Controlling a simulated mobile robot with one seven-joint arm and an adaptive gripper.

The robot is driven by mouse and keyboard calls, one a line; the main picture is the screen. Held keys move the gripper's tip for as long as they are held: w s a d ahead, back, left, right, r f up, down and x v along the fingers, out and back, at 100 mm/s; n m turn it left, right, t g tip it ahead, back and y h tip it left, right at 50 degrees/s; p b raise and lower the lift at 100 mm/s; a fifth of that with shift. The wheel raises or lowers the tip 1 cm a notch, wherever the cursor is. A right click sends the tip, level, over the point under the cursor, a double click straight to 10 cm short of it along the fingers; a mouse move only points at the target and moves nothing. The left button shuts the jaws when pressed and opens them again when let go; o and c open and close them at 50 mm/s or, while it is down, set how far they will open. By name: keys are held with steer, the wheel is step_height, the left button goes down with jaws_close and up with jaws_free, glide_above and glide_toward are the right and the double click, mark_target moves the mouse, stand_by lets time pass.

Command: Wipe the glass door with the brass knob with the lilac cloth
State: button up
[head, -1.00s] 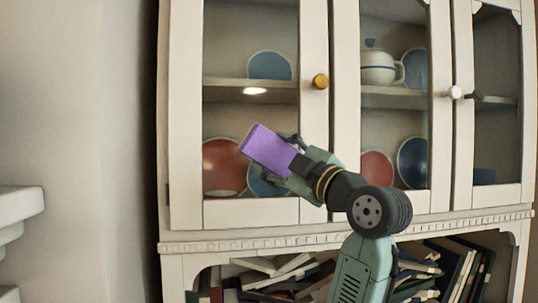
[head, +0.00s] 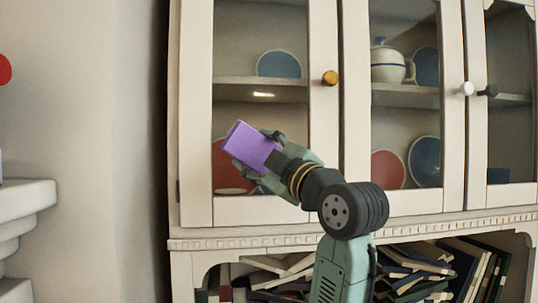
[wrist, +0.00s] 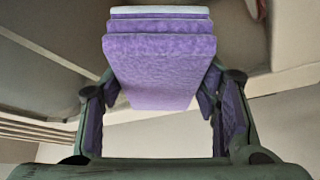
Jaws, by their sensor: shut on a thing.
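The glass door with the brass knob (head: 262,110) is the left door of a white cabinet and is closed. Its brass knob (head: 330,77) sits on the right stile. The lilac cloth (head: 249,147) is a folded block held tilted in front of the lower pane. My gripper (head: 262,158) is shut on it; in the wrist view the cloth (wrist: 160,62) stands out between the fingers. I cannot tell whether the cloth touches the glass. My gripper and the cloth hide part of the plates behind the pane.
A middle glass door has a white knob (head: 466,88) and a right door has a black knob (head: 489,91). Below is an open shelf of jumbled books (head: 420,272). A white ledge (head: 25,200) juts out at the left, beside bare wall.

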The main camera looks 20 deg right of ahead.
steer(key=shift+w+a, duration=0.25)
steer(key=shift+a, duration=0.75)
steer(key=shift+s+a, duration=0.1)
steer(key=s, duration=0.2)
steer(key=s+a+b, duration=0.1)
steer(key=s, duration=0.1)
steer(key=shift+a, duration=0.2)
steer(key=shift+s+a+b, duration=0.15)
steer(key=shift+s+b, duration=0.2)
steer(key=shift+s, duration=0.45)
steer(key=shift+s+a+b, duration=0.15)
steer(key=shift+s+a, duration=0.05)
steer(key=shift+s, duration=0.55)
steer(key=shift+s+a+b, duration=0.15)
steer(key=shift+s, duration=0.55)
